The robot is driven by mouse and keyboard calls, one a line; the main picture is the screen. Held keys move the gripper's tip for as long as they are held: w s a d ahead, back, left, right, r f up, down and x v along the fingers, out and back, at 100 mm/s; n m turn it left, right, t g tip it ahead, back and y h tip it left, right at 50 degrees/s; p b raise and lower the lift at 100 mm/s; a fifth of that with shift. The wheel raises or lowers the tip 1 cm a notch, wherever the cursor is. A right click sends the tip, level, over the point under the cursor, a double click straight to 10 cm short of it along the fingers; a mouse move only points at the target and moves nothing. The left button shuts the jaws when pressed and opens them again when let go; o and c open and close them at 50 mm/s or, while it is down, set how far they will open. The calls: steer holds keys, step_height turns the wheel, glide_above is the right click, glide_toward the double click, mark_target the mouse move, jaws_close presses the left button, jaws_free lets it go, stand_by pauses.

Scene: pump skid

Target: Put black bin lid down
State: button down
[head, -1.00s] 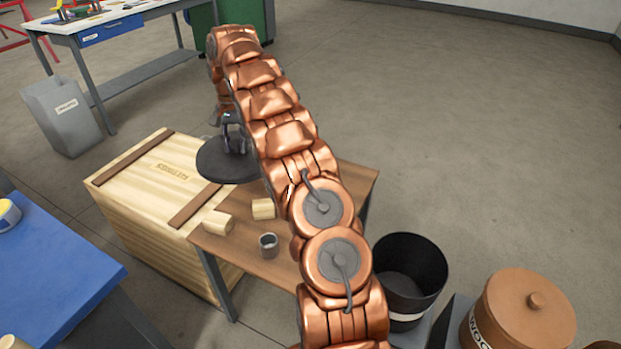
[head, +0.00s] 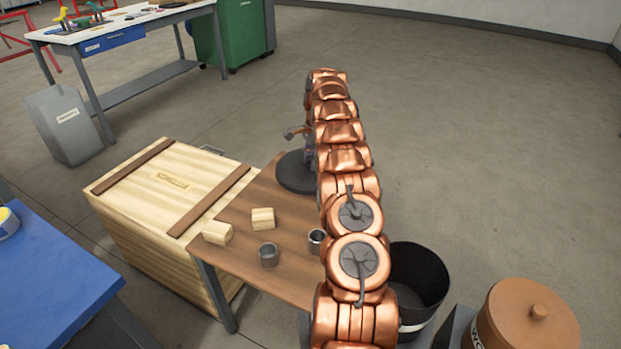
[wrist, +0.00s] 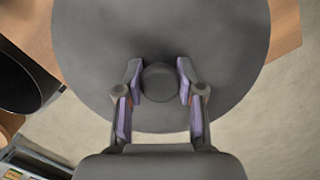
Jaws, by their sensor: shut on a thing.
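The black bin lid (head: 292,174) is a round dark disc, partly hidden by my arm in the head view. It fills much of the wrist view (wrist: 160,30). My gripper (wrist: 159,85) is shut on its round knob (wrist: 158,75), one finger on each side. In the head view my gripper (head: 303,140) is mostly behind my arm. The lid is over the far end of the brown table (head: 255,195); I cannot tell whether it touches the top. The black bin (head: 425,270) stands open on the right, beyond my arm.
Two wooden blocks (head: 217,231) (head: 263,218) and two metal cups (head: 268,255) (head: 316,241) stand on the table's near part. A wooden crate (head: 150,200) adjoins its left side. A brown lidded container (head: 525,325) is at lower right. Floor beyond the table is clear.

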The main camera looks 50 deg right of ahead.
steer(key=shift+f, duration=3.2)
steer(key=shift+f, duration=0.1)
steer(key=c, duration=0.7)
jaws_free()
steer(key=r, duration=0.6)
steer(key=d+r, duration=0.1)
steer(key=r, duration=0.3)
steer(key=shift+s, duration=0.1)
steer(key=shift+d+r+p, duration=0.15)
steer(key=shift+r+p, duration=0.2)
steer(key=shift+r, duration=0.4)
steer(key=shift+s+r, duration=0.15)
steer(key=shift+r, duration=0.15)
steer(key=shift+s, duration=0.1)
